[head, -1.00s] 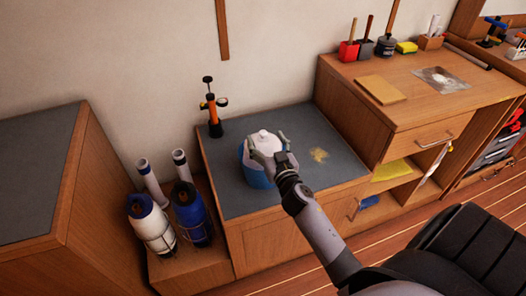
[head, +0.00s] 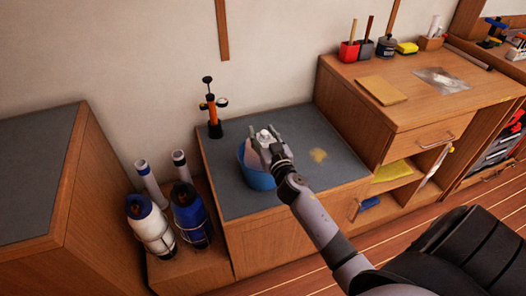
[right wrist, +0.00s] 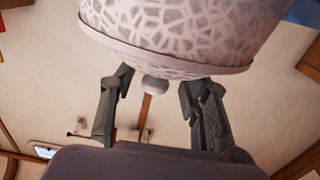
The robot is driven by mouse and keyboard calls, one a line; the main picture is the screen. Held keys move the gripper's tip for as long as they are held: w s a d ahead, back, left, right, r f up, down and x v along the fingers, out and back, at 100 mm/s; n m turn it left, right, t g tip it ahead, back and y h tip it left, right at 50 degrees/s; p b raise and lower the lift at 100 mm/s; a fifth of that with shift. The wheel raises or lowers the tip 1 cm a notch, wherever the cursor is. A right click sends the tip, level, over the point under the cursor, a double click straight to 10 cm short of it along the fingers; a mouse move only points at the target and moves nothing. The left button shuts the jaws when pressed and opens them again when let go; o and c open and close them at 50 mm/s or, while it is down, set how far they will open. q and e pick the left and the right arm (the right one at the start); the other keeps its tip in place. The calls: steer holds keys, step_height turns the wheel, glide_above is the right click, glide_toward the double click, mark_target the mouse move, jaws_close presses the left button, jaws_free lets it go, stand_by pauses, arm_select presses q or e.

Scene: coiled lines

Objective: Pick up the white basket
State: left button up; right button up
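The white basket (head: 253,158) is on the grey counter at the left of the desk, at the blue tub (head: 258,180). My gripper hides much of it, and I cannot tell whether it is resting inside the tub or held above. In the right wrist view the basket (right wrist: 185,28) fills the top, with a lattice pattern, a rim and a round pale knob (right wrist: 154,85). My right gripper (head: 264,138) is over the basket. Its two fingers (right wrist: 160,88) stand apart on either side of the knob, with gaps showing. My left gripper is not in view.
An orange and black pump (head: 213,110) stands at the counter's back left. Blue and white cylinders (head: 170,215) stand on a lower box at left. A taller wooden desk (head: 410,120) rises at right. The counter's (head: 345,177) right front is clear.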

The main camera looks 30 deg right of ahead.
steer(key=shift+f, duration=0.1)
jaws_close()
stand_by(0.4)
steer(key=shift+d, duration=0.1)
